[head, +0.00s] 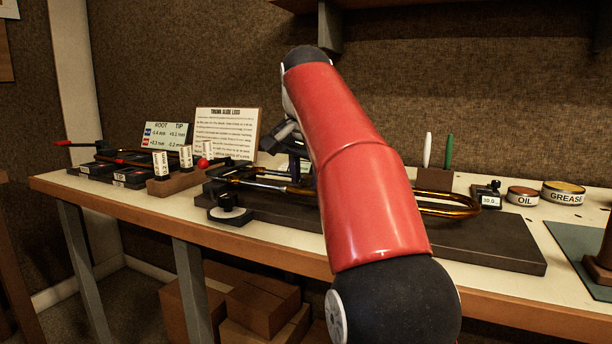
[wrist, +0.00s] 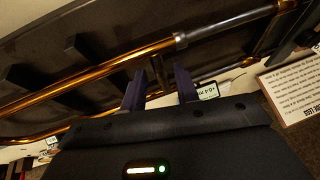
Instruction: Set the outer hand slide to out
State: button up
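The brass hand slide (head: 448,208) lies along a long dark board on the bench. Its rounded end shows right of my arm and its other end left of it; my red arm hides the middle. In the wrist view, two brass tubes (wrist: 105,72) run diagonally, one with a silver collar (wrist: 181,40). In the head view, my gripper is mostly hidden behind my arm.
A round black-based piece (head: 230,214) stands at the board's left front. An oil tin (head: 522,196), a grease tin (head: 563,192) and a pen holder (head: 434,180) stand right.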

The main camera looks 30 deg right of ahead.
grip_shut()
jog(key=shift+d, duration=0.1)
jog(key=s+d, duration=0.1)
jog(key=s, duration=0.1)
jog(key=s+d, duration=0.4)
jog(key=shift+s+b, duration=0.2)
jog(key=shift+b, duration=0.15)
jog(key=shift+o, duration=0.8)
grip_release()
jog(key=shift+s, duration=0.1)
jog(key=shift+r, duration=0.1)
